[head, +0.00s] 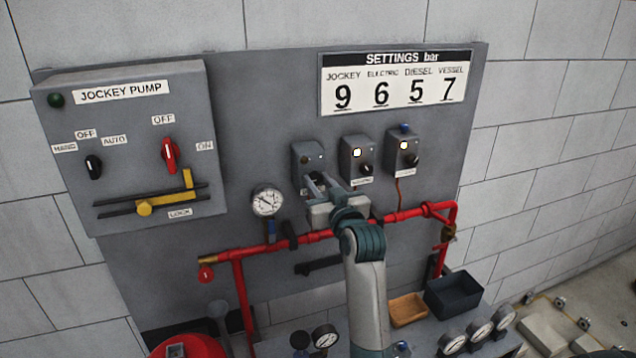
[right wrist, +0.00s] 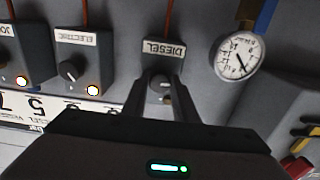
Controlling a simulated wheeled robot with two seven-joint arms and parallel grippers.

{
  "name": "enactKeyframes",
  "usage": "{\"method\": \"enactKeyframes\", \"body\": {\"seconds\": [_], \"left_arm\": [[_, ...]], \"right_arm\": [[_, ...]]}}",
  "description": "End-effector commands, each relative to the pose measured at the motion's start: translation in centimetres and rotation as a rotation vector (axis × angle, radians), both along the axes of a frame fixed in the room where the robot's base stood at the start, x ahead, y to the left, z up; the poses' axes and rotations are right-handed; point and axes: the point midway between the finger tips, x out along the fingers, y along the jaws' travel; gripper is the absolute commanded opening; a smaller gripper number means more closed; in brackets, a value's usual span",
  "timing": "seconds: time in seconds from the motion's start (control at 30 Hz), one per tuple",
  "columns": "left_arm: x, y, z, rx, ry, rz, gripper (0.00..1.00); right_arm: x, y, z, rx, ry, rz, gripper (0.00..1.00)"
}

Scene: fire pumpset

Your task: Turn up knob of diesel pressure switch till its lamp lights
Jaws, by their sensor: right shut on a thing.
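The diesel pressure switch (head: 308,155) is the leftmost of three grey boxes on the panel in the head view. Its DIESEL label (right wrist: 164,48) shows in the right wrist view. My right gripper (head: 314,180) reaches up to this box, its fingers shut on the diesel knob (right wrist: 160,83). The fingers hide most of the knob, so its pointer angle cannot be read. The diesel lamp (head: 306,160) looks dark. The electric switch (head: 356,158) in the middle and the jockey switch (head: 402,152) on the right have lit lamps. My left gripper is not in view.
A pressure gauge (head: 267,201) sits left of my right gripper. A red pipe (head: 300,238) runs below the switches, with valves on it. The settings board (head: 396,82) is above, showing diesel 5. The jockey pump box (head: 135,145) stands out at left.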

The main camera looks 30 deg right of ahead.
Motion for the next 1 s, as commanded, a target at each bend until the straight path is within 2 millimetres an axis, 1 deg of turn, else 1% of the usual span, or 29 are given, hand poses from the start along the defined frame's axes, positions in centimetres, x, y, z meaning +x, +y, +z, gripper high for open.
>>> {"method": "enactKeyframes", "body": {"seconds": [0.03, 0.07, 0.23, 0.43, 0.67, 0.7, 0.73, 0.77, 1.0], "left_arm": [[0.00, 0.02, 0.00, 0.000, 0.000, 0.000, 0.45], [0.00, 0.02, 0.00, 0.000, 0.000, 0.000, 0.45], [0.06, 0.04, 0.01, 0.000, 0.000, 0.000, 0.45], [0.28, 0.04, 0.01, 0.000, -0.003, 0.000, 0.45], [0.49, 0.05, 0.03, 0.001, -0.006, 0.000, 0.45], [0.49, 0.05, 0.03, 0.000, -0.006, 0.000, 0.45], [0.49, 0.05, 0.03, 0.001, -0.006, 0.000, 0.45], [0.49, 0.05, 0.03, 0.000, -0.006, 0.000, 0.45], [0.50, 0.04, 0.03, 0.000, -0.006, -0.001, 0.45]], "right_arm": [[0.02, 0.03, 0.00, 0.000, 0.000, 0.001, 0.11], [0.02, 0.04, 0.00, 0.000, 0.000, 0.001, 0.04], [0.03, 0.04, 0.00, 0.014, -0.003, 0.001, 0.04], [0.05, 0.03, 0.03, 0.086, -0.021, 0.001, 0.04], [0.05, 0.03, 0.05, 0.087, -0.021, 0.001, 0.04], [0.05, 0.03, 0.05, 0.087, -0.021, 0.001, 0.36], [0.05, 0.03, 0.06, 0.086, -0.021, 0.001, 0.43], [0.05, 0.03, 0.05, 0.086, -0.021, 0.000, 0.45], [0.04, 0.02, 0.04, 0.086, -0.021, 0.000, 0.45]]}}
